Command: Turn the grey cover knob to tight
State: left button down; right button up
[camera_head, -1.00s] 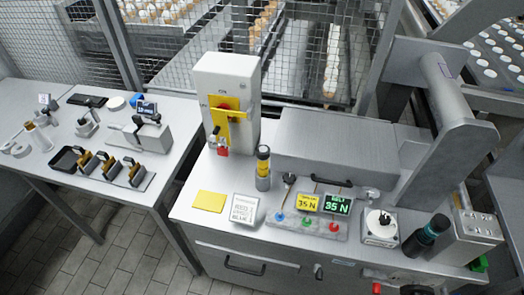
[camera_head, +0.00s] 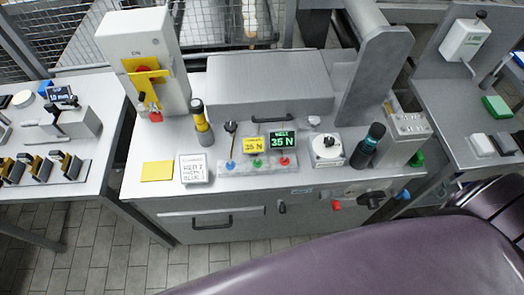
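A small grey knob (camera_head: 314,121) sits on the bench top, just right of the front edge of the big grey metal cover (camera_head: 268,85). It looks like the cover knob, but it is too small to tell which way it is turned. The cover is down, with a black handle (camera_head: 287,117) along its front. Neither of my grippers is in view, and nothing touches the knob.
A panel (camera_head: 240,170) with coloured buttons and two "35 N" displays stands in front of the cover. A white dial block (camera_head: 327,150) and a black-and-teal cylinder (camera_head: 369,146) stand right of it. A yellow-striped post (camera_head: 201,122) stands left.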

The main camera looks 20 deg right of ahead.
aim_at(313, 120)
jog(key=z, duration=1.15)
